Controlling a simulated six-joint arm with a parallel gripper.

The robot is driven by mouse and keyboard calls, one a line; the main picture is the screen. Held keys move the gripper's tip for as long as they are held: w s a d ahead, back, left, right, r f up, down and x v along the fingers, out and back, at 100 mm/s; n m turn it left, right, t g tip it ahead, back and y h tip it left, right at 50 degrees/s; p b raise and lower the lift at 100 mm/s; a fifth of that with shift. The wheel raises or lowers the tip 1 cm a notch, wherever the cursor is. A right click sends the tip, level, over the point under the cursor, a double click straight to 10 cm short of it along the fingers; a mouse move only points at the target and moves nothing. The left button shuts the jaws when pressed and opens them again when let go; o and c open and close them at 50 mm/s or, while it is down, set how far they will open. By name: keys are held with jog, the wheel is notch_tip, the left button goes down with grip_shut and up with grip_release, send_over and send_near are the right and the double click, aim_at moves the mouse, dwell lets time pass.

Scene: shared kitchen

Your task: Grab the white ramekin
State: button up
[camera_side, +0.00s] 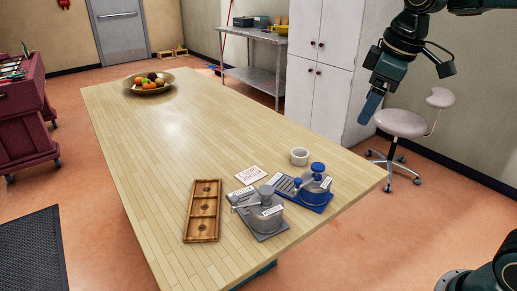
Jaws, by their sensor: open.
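The white ramekin (299,157) is a small round cup standing upright on the wooden table (170,110), near its right edge. It sits just behind the blue device. My gripper (371,108) hangs in the air at the upper right, to the right of the ramekin and higher in the picture. It points downward and is open, with nothing seen in it. The fingers appear nearly edge-on, so the gap between them is hard to see. The ramekin is not touched by my gripper.
A blue device (311,188) and a grey device (262,215) with a lever stand in front of the ramekin. A small sign card (250,174) and a wooden tray (203,210) lie to the left. A fruit bowl (149,85) is at the far end. The table's middle is clear.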

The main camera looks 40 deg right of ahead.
jog(key=w+d+f+n+g, duration=0.2)
jog(key=w+f+n, duration=0.1)
jog(key=w, duration=0.9)
jog(key=n+g, duration=0.1)
jog(key=n, duration=0.4)
send_over(300, 153)
jog(key=s+a, duration=0.2)
notch_tip(300, 153, down, 10)
jog(key=shift+w+d+r, duration=0.15)
jog(key=shift+w+d, duration=0.05)
jog(key=shift+w, duration=0.05)
jog(key=shift+f, duration=4.3)
jog(key=shift+f, duration=0.1)
jog(key=shift+a+f, duration=0.1)
jog(key=shift+f, duration=2.4)
